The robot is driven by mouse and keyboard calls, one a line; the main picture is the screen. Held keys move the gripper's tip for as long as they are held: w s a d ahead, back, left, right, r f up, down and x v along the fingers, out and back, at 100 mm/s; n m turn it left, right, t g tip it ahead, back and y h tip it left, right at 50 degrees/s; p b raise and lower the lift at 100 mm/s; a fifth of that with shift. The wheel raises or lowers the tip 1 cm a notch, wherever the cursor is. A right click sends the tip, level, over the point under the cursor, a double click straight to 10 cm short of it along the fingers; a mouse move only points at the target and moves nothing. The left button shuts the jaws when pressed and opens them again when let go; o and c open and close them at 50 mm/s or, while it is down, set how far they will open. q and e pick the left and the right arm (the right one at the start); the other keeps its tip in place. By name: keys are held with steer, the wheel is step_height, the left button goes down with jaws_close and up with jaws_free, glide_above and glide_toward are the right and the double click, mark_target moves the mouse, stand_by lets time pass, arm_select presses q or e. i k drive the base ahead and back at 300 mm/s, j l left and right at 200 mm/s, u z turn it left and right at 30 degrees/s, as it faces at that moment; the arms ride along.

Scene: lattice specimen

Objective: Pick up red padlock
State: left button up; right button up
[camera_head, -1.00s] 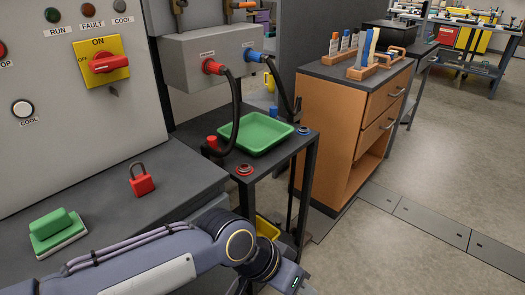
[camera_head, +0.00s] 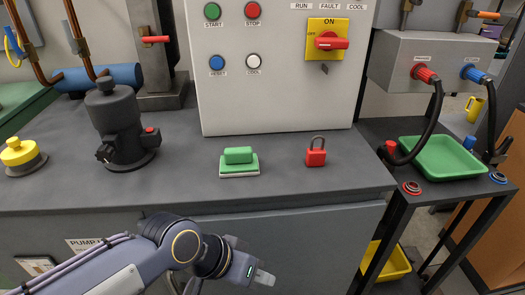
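The red padlock (camera_head: 316,152) stands upright on the dark grey bench top (camera_head: 290,192), in front of the control cabinet. Its dark shackle points up. My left gripper (camera_head: 262,277) is low in front of the bench, below its front edge, to the left of the padlock and apart from it. Its fingers are seen from the side, so I cannot tell whether they are open. My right gripper is not in view.
A green-handled block (camera_head: 239,162) sits left of the padlock. A dark pump (camera_head: 120,125) and a yellow button (camera_head: 18,152) stand farther left. The grey cabinet (camera_head: 280,100) rises behind. A green tray (camera_head: 442,158) rests on a side stand at right. Bench in front of the padlock is clear.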

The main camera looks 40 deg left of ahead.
mark_target(315, 156)
steer(key=u, duration=0.8)
steer(key=l+u, duration=0.8)
steer(key=l, duration=0.15)
steer(key=k, duration=0.05)
